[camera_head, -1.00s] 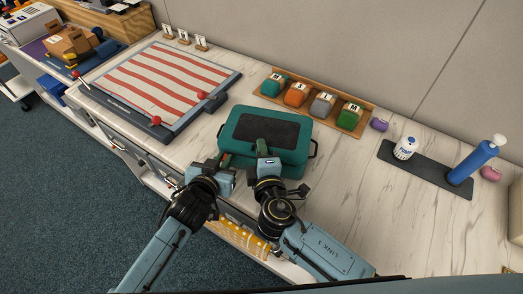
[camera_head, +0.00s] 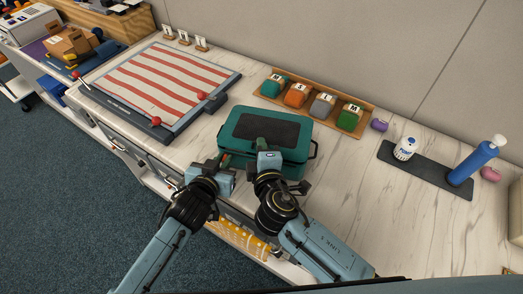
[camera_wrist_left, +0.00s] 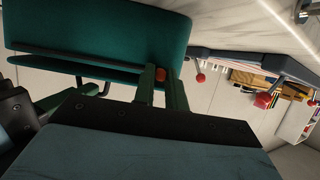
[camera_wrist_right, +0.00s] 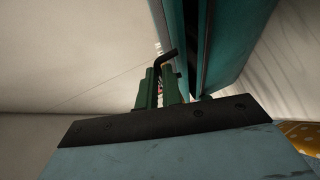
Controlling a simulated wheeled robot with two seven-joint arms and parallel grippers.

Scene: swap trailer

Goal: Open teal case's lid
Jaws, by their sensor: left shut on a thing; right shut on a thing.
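The teal case (camera_head: 292,157), with a dark panel on its lid (camera_head: 262,128), sits on the marble counter. A dark gap runs between its lid and lower part (camera_wrist_left: 85,73) in the left wrist view; how far the lid is raised is hard to tell. My left gripper (camera_head: 224,160) is at the case's front left corner. In the left wrist view its fingers (camera_wrist_left: 163,78) close around a small orange-red piece (camera_wrist_left: 160,75). My right gripper (camera_head: 264,152) is at the front middle. In the right wrist view its fingers (camera_wrist_right: 158,76) are shut at a black bent bar (camera_wrist_right: 165,58) beside the case.
A striped board (camera_head: 160,85) with red knobs lies left of the case. A wooden tray (camera_head: 368,115) of several lettered blocks stands behind it.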

